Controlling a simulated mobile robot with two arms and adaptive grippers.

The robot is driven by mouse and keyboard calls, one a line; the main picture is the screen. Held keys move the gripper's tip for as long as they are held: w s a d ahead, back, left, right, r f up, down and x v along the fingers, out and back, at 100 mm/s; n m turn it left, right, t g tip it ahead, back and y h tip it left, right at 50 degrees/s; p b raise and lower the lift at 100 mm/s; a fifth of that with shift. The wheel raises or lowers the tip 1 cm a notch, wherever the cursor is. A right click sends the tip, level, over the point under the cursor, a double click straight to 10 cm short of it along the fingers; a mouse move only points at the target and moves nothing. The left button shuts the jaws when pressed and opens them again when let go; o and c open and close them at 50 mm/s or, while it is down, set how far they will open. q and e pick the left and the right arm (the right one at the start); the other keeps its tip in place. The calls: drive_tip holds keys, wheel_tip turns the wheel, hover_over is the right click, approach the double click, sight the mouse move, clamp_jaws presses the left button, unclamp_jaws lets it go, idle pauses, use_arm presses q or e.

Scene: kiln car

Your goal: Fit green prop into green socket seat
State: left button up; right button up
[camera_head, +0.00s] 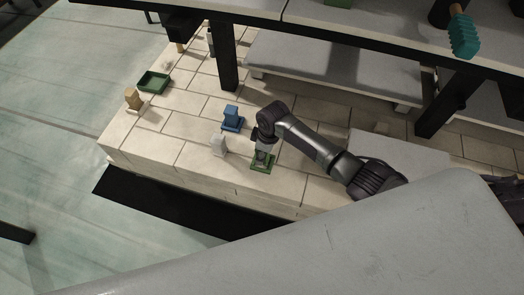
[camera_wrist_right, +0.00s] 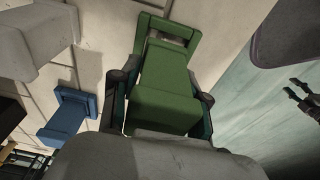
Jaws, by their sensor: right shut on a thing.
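My right gripper (camera_head: 262,145) is low over the green socket seat (camera_head: 269,168), near the front edge of the brick deck. In the right wrist view the right gripper (camera_wrist_right: 165,108) is shut on the green prop (camera_wrist_right: 163,88), one finger on each side. The far end of the prop meets the frame of the green socket seat (camera_wrist_right: 145,22), which shows beyond it. I cannot tell whether it is fully seated. What looks like my left gripper (camera_wrist_right: 293,88) is at the right edge of the wrist view, small, fingers apart, away from the prop.
A blue block on a blue base (camera_head: 232,114) and a pale block (camera_head: 218,146) stand close left of the green seat. A green tray (camera_head: 153,82) and a tan block (camera_head: 132,98) are farther left. A black post (camera_head: 227,60) and shelf beam stand behind.

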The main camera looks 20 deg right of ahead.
drive_tip(key=shift+f+b, duration=0.7)
drive_tip(key=shift+f, duration=0.55)
idle(0.6)
drive_tip(key=o, duration=1.6)
drive_tip(key=shift+c, duration=0.2)
drive_tip(key=shift+r, duration=0.15)
drive_tip(key=shift+s+d+r+p, duration=0.1)
drive_tip(key=shift+d+r+p, duration=0.05)
drive_tip(key=shift+r+p, duration=1.05)
drive_tip(key=shift+s+d+r+p, duration=0.1)
drive_tip(key=shift+r+p, duration=0.75)
drive_tip(key=shift+p, duration=0.5)
drive_tip(key=shift+r, duration=0.1)
